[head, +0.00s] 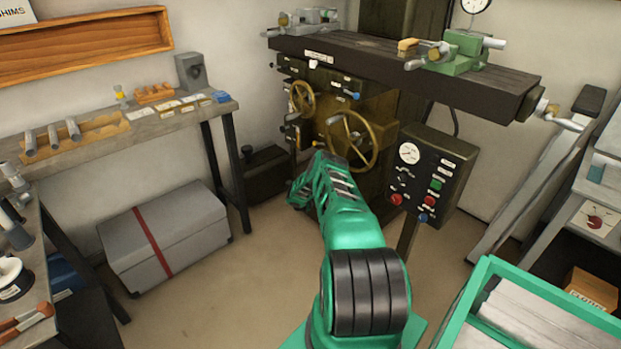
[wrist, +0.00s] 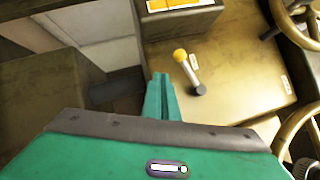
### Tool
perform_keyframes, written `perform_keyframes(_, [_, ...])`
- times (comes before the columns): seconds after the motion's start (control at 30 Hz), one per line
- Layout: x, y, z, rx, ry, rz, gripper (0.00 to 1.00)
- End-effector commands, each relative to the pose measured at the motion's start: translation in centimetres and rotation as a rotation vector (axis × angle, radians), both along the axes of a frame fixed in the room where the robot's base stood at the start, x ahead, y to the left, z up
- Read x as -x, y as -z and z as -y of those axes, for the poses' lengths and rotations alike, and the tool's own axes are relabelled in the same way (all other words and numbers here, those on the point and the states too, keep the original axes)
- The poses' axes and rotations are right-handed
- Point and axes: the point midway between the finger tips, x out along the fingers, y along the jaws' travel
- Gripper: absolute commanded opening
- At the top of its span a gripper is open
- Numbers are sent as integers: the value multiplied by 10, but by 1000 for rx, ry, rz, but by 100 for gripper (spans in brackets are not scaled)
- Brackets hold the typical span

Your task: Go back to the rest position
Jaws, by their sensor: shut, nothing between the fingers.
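My gripper (wrist: 163,97) shows in the wrist view with its two green fingers together and nothing between them. In the head view my green arm reaches forward from the bottom middle toward the milling machine (head: 440,75); the fingertips cannot be made out there. In the wrist view a lever with a yellow knob (wrist: 180,55) stands on the machine's tan face, just right of the fingertips. I cannot tell how far apart they are in depth.
Brass handwheels (head: 352,141) and a control box (head: 428,175) are close to my arm. A workbench (head: 150,125) and a grey chest (head: 165,235) stand at left. A green-rimmed bin (head: 468,300) is at lower right. Floor is open left of my arm.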

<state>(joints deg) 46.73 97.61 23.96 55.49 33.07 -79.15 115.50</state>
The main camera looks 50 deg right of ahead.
Motion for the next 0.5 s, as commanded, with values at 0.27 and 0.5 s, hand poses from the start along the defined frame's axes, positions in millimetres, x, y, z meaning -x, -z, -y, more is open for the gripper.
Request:
perform_keyframes(0.27, [17, 25, -49, -3, -1, -1, 0])
perform_keyframes(0.5, [25, 35, -73, 0, -1, 0, 0])
